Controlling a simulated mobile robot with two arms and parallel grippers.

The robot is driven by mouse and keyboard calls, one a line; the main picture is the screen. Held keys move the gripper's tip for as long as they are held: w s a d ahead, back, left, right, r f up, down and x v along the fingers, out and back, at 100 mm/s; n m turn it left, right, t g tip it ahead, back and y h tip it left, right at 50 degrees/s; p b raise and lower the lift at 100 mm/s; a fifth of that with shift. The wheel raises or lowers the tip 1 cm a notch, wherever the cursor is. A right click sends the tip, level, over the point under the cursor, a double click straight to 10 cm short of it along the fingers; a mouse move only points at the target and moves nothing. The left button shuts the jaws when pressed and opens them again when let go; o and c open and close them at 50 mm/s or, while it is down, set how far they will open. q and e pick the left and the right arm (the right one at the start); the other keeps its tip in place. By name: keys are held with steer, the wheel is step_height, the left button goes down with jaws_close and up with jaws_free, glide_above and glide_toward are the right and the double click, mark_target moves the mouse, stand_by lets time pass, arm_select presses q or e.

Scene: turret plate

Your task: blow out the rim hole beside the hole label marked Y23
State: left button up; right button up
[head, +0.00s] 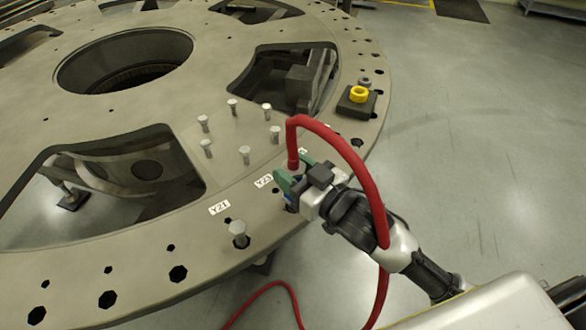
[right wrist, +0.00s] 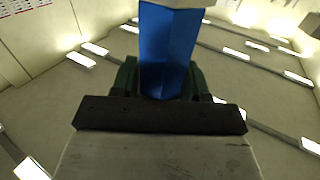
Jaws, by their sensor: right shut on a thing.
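The turret plate (head: 130,240) is a large beige ring with holes along its rim. The Y23 label (head: 263,181) is a white tag on the rim. My right gripper (head: 289,185), with green fingers, is right beside this label, over the rim. It is shut on a blue tool (right wrist: 165,50), which the right wrist view shows between the fingers. A red hose (head: 345,150) rises from the tool and loops over my right arm. The gripper covers much of the rim beside Y23, so I cannot tell whether the tool touches a hole. My left gripper is not in view.
The Y21 label (head: 219,207) lies to the left, near a bolt (head: 238,229) standing in the rim. Several bolts stand upright farther in. Open floor lies beyond.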

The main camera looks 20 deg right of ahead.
mark_target(293, 157)
steer(key=shift+f+b, duration=0.35)
steer(key=shift+f, duration=0.3)
stand_by(0.5)
steer(key=shift+f, duration=0.25)
stand_by(1.0)
step_height(293, 157, up, 9)
steer(key=p, duration=0.8)
steer(key=shift+f+p, duration=0.2)
steer(key=shift+p, duration=0.1)
